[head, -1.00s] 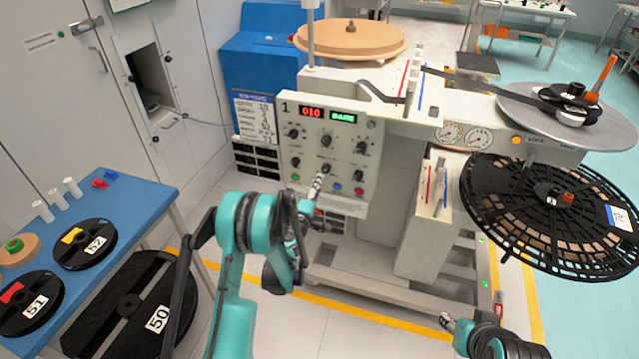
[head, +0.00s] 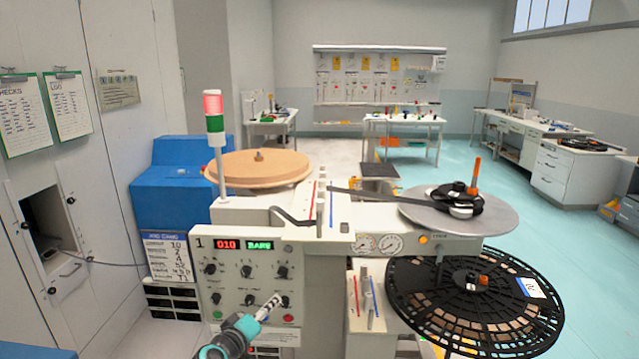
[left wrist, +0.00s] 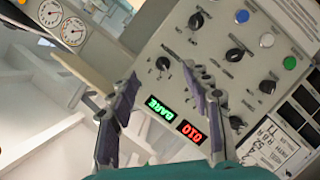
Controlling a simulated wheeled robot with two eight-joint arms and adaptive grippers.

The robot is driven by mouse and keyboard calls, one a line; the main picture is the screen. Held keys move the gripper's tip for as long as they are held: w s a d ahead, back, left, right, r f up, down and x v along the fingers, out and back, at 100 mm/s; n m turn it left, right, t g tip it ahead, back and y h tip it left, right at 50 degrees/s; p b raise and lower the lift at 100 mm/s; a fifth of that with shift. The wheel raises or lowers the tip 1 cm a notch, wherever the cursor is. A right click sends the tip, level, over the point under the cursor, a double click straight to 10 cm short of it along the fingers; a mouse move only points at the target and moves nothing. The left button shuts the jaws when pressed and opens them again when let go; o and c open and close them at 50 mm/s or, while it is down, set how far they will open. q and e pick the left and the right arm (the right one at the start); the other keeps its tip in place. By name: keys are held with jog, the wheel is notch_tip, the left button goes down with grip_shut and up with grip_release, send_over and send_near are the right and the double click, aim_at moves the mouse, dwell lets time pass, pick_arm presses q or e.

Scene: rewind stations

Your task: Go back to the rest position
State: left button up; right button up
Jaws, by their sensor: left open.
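My left gripper (head: 272,303) is at the bottom of the head view, in front of the rewind station's control panel (head: 232,270). The left wrist view shows its two fingers (left wrist: 160,80) spread apart with nothing between them. The panel lies behind them, with its lit displays (left wrist: 172,118) reading "010" and "BARE". I cannot tell whether the fingertips touch the panel. My right gripper is not in view.
The station carries a brown reel (head: 258,167), a grey disc (head: 459,211) and a large black slotted reel (head: 475,303). A blue cabinet (head: 165,200) stands at the left. Benches (head: 404,121) stand at the back, with open floor (head: 455,172) before them.

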pick_arm(q)
jog(key=s+a+f+m+g+y, duration=0.1)
jog(key=s+f+m+g+y, duration=0.1)
jog(key=s, duration=1.4)
jog(key=s+a+f+m+g+y, duration=0.1)
jog(key=s+m+g, duration=0.3)
jog(key=s, duration=1.2)
jog(key=shift+a+f+m+g+y, duration=0.4)
jog(key=shift+a+g+y, duration=0.2)
jog(key=shift+a+y, duration=0.2)
